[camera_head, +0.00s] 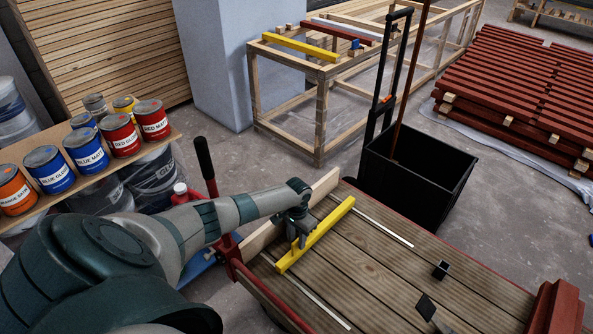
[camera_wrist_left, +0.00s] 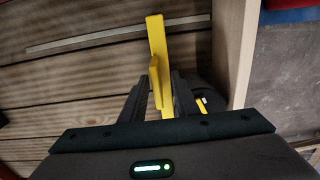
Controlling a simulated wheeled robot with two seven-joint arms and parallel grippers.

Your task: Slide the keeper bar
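The yellow bar (camera_head: 318,234), which I take for the keeper bar, lies across the plank-topped table (camera_head: 372,272) near its left end. A raised yellow piece stands on it, seen in the left wrist view (camera_wrist_left: 155,74). My left gripper (camera_head: 300,241) is down at the bar, with its fingers on either side of the yellow in the left wrist view (camera_wrist_left: 162,88). I cannot tell whether the fingers press on it or stand slightly clear.
Two thin pale strips (camera_head: 384,227) run along the planks. Paint cans (camera_head: 85,150) stand on a shelf at left. Red battens (camera_head: 520,85) are stacked at back right.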

